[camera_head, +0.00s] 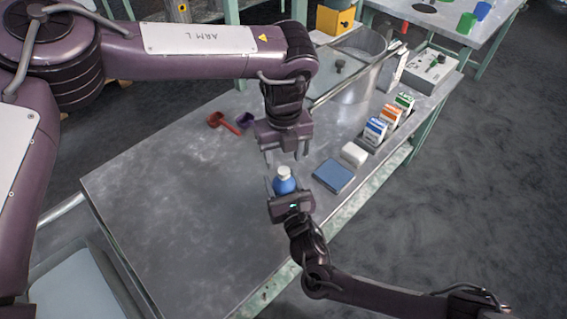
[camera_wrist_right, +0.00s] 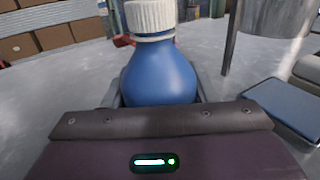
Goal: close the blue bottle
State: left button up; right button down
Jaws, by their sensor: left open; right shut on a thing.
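The blue bottle (camera_head: 284,185) stands upright near the front edge of the grey table. A white ribbed cap (camera_wrist_right: 150,16) sits on its neck; how tightly it is screwed on I cannot tell. My right gripper (camera_head: 283,188) is shut around the bottle's body from the near side, and the bottle also shows between its fingers in the right wrist view (camera_wrist_right: 160,75). My left gripper (camera_head: 285,160) points down just above the cap (camera_head: 284,171), open, its fingers apart.
A blue flat box (camera_head: 334,176) and a white block (camera_head: 354,154) lie right of the bottle. Small cartons (camera_head: 375,131) stand in a holder behind. The table's left half is clear.

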pick_arm(q)
notch_tip(320, 180, up, 8)
jog(key=shift+f, duration=0.1)
pick_arm(e)
jog(key=shift+c, duration=2.4)
grip_release()
pick_arm(q)
jog(key=shift+r+p, duration=0.3)
pick_arm(e)
jog(key=v, duration=0.8)
